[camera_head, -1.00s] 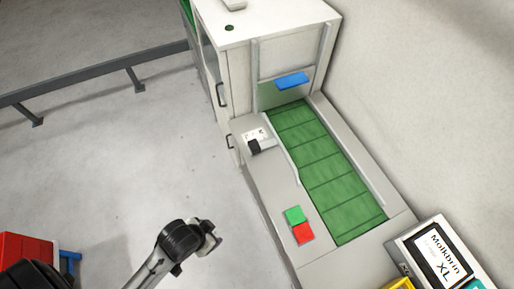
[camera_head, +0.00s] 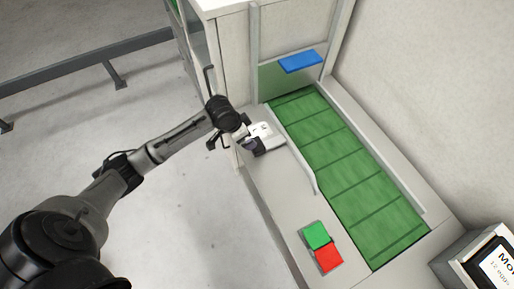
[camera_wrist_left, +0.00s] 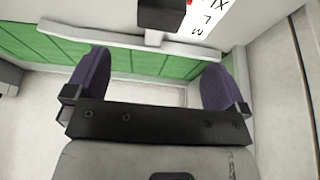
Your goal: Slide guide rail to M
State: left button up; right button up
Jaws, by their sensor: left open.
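The guide rail (camera_head: 303,168) is a thin pale bar along the left edge of the green belt; it also crosses the left wrist view (camera_wrist_left: 105,37). Its black handle (camera_wrist_left: 162,14) shows at the top of the wrist view, beside a white scale (camera_wrist_left: 207,18) with the letters XL, L and M. A small red mark is by the handle. In the head view the scale (camera_head: 262,130) is partly covered by my gripper. My left gripper (camera_head: 247,140) is at the scale, its purple fingers (camera_wrist_left: 156,82) open and empty, with the handle ahead of them. My right gripper is not seen.
The green belt (camera_head: 345,165) runs beside the rail. A green button (camera_head: 317,235) and a red button (camera_head: 328,258) sit on the near panel. A blue flap (camera_head: 300,61) is above the belt's far end. A screen (camera_head: 495,268) is at lower right.

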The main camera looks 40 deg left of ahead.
pick_arm(q)
jog(key=b+x, duration=0.1)
jog(key=x, duration=1.2)
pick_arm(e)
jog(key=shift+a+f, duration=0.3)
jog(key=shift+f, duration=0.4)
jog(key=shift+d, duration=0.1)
